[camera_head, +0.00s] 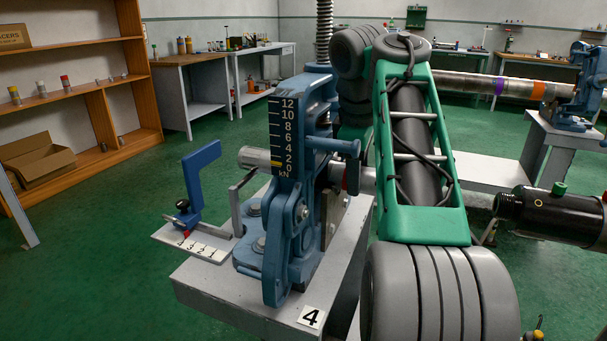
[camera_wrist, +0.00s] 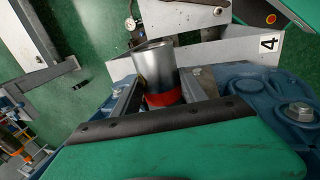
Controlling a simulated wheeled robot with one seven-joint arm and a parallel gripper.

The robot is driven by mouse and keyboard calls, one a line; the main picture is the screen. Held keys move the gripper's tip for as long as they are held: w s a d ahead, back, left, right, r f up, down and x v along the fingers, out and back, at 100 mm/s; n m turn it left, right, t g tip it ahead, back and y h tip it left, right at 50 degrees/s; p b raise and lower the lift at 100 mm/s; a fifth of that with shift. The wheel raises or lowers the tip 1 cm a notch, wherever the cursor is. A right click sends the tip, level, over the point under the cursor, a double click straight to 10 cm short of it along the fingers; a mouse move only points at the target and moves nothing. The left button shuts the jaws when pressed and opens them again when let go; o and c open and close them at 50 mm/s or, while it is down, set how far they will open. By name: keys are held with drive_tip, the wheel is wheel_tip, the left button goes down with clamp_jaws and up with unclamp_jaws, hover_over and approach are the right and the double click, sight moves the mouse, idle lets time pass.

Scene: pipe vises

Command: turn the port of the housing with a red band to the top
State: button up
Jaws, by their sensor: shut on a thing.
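The housing with a red band shows in the wrist view as a bare metal cylinder (camera_wrist: 155,68) with a red band (camera_wrist: 163,98) near its lower visible end. In the head view, a grey cylinder end (camera_head: 253,157) sticks out left of the blue vise (camera_head: 290,200), and a bit of red shows right of it. My gripper (camera_wrist: 166,92) is shut around the housing at the band, one finger on each side. In the head view my arm hides the gripper and most of the housing. I cannot make out the port in either view.
The vise stands on a grey pedestal (camera_head: 205,285) marked 4, with a kN scale (camera_head: 283,138). A blue bracket (camera_head: 201,180) sits on a small numbered plate at left. A black cylinder with a green knob (camera_head: 545,205) is at right. Behind, another vise (camera_head: 585,90) holds a banded pipe.

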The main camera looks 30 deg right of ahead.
drive_tip(key=shift+b, duration=1.2)
drive_tip(key=shift+h, duration=0.3)
drive_tip(key=o, duration=1.5)
drive_tip(key=shift+f, duration=0.1)
